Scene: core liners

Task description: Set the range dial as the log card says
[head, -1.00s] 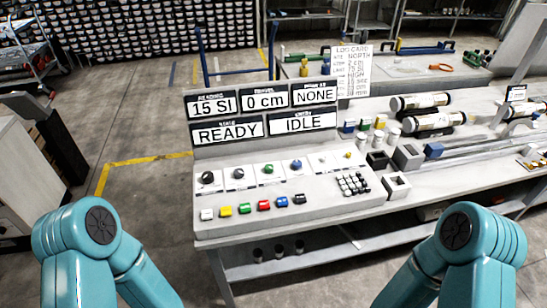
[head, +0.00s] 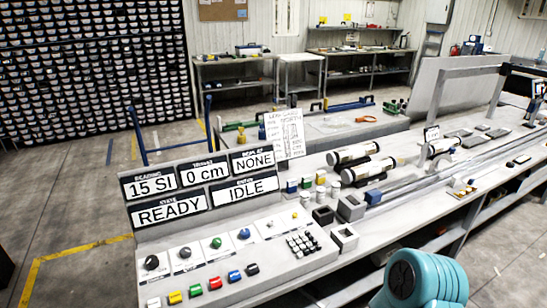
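The control console (head: 225,262) stands at the front left of the bench. Its sloped panel carries a row of dials: a black dial (head: 151,262), a second dark dial (head: 184,252), a green dial (head: 216,243) and a blue dial (head: 244,234). I cannot read the labels or tell which is the range dial. The log card (head: 285,134) stands upright behind the console; its handwriting is too small to read here. The displays (head: 195,188) read 15 SI, 0 cm, NONE, READY and IDLE. Neither gripper is in view; only my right arm shows at the bottom.
Coloured buttons (head: 214,283) and a keypad (head: 303,243) sit on the console. Cylindrical cores (head: 367,168), small pots and open boxes (head: 344,238) crowd the bench to the right. A rail frame stands farther right. The floor at left is clear.

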